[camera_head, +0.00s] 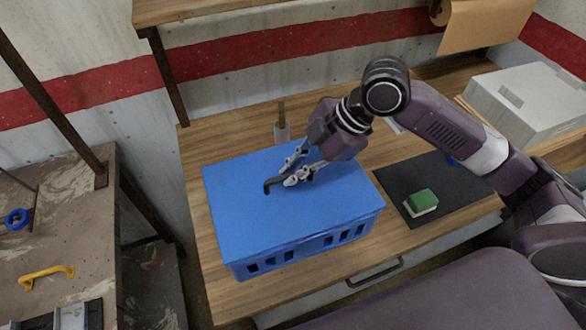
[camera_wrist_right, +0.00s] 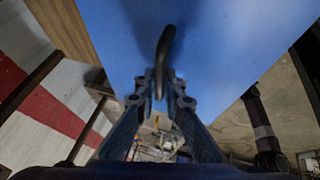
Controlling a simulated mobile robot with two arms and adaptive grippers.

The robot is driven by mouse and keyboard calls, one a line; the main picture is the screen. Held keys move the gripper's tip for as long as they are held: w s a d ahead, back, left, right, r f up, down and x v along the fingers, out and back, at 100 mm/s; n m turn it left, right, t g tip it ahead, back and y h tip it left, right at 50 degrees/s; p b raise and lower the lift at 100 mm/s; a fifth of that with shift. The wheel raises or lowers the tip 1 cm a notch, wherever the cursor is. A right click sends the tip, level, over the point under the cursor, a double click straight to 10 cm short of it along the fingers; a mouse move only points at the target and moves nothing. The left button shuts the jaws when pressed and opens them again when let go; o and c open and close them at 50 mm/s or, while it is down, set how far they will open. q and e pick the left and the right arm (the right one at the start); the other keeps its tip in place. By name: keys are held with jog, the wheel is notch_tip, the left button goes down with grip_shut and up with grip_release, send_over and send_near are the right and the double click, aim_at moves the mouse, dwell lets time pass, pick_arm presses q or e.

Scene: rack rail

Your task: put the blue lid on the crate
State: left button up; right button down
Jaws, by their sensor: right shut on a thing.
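The blue lid (camera_head: 240,190) lies over the top of the blue crate (camera_head: 300,254), its edges roughly lined up with the crate's walls. I see no clear gap at the front, but cannot tell if it is fully seated all round. A dark handle (camera_head: 272,186) stands on the lid. My right gripper (camera_head: 279,181) is shut on this handle from above. In the right wrist view the handle (camera_wrist_right: 165,45) runs between the fingers (camera_wrist_right: 160,90), with the lid (camera_wrist_right: 215,45) behind. My left gripper is not in view.
A dark mat (camera_head: 455,190) with a green and white block (camera_head: 421,202) lies right of the crate on the wooden table (camera_head: 205,262). A pale box (camera_head: 525,100) stands at the back right. A small grey holder (camera_head: 282,132) stands behind the lid. A yellow handle (camera_head: 47,276) lies on the left bench.

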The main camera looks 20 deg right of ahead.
jog(key=shift+f, duration=0.55)
dwell(0.6)
